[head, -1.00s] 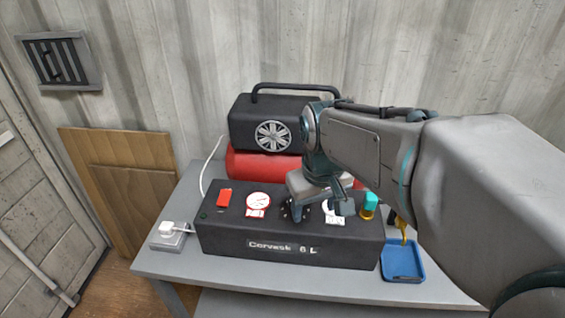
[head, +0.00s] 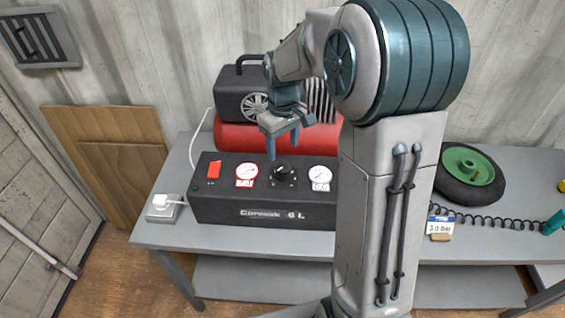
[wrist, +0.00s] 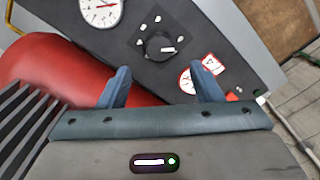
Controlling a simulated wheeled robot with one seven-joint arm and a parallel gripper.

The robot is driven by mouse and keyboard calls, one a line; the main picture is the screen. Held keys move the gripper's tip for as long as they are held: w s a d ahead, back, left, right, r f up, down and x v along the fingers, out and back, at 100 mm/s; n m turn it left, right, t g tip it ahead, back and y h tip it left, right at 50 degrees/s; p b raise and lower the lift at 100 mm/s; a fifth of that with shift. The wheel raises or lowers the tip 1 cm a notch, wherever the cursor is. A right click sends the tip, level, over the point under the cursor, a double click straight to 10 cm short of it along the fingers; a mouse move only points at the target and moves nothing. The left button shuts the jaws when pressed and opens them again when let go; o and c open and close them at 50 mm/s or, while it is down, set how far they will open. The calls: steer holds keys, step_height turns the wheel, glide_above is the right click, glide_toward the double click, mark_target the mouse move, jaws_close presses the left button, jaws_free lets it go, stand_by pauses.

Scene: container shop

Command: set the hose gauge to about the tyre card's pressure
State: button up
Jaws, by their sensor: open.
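The tyre card (head: 440,224) stands on the bench at right and reads 3.0 bar. The black compressor panel box (head: 265,213) carries a round black knob (head: 283,173) between two white gauges. The left gauge (head: 246,170) has a red-edged label; the right gauge (head: 320,174) is plain-rimmed. Their needles are too small to read surely. My gripper (head: 284,147) is open and empty, above and behind the knob, apart from it. In the wrist view, the knob (wrist: 160,45) shows ahead between my fingers, its white pointer visible; one finger partly covers the red-labelled gauge (wrist: 187,80).
A red switch (head: 214,168) is on the box. The red tank (head: 232,136) lies close behind it. A plug in a socket (head: 164,206) sits at left. A green-rimmed tyre (head: 469,166) and coiled hose (head: 492,219) are at right. My arm hides the middle of the bench.

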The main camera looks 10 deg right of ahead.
mark_target(283, 167)
step_height(283, 167, down, 8)
steer(key=shift+r+p, duration=0.1)
steer(key=shift+p, duration=0.3)
steer(key=c, duration=1)
